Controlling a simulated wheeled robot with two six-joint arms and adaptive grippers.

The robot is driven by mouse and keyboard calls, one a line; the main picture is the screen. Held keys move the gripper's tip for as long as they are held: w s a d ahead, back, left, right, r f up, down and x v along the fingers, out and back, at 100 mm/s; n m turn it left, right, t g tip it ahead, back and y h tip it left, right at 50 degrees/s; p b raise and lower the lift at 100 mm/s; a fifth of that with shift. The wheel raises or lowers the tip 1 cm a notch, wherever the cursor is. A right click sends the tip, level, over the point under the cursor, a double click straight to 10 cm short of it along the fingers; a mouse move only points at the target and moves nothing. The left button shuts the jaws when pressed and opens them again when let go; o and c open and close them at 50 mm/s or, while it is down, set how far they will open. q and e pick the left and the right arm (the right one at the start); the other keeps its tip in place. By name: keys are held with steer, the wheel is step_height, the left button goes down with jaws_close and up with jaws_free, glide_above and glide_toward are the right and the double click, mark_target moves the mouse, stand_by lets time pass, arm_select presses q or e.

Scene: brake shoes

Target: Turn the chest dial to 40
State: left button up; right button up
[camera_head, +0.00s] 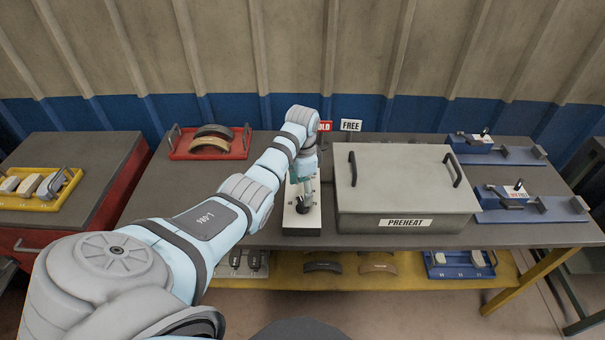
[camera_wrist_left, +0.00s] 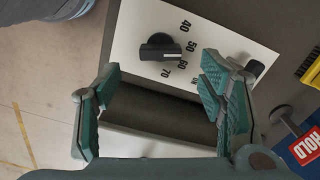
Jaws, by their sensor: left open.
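In the head view the dial (camera_head: 303,207) is on a white box left of the grey PREHEAT chest (camera_head: 400,185), under my left gripper (camera_head: 303,190). My right gripper is not in view.
A red tray (camera_head: 190,152) with curved shoes stands at the back left. HOLD and FREE signs (camera_head: 350,125) stand behind the box. Blue fixtures (camera_head: 540,208) lie at the right. A yellow tray (camera_head: 40,203) is on the left bench.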

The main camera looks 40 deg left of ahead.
mark_target(302, 202)
arm_select(q)
step_height(302, 202, down, 6)
steer(key=shift+r+b, duration=0.25)
steer(key=shift+b, duration=0.35)
steer(key=shift+c, duration=0.5)
steer(key=c, duration=1.1)
steer(key=shift+o, duration=0.2)
steer(key=shift+r, duration=0.1)
steer(key=n+p, duration=0.2)
steer(key=n, duration=0.1)
steer(key=shift+n+p, duration=0.75)
steer(key=shift+n, duration=1.75)
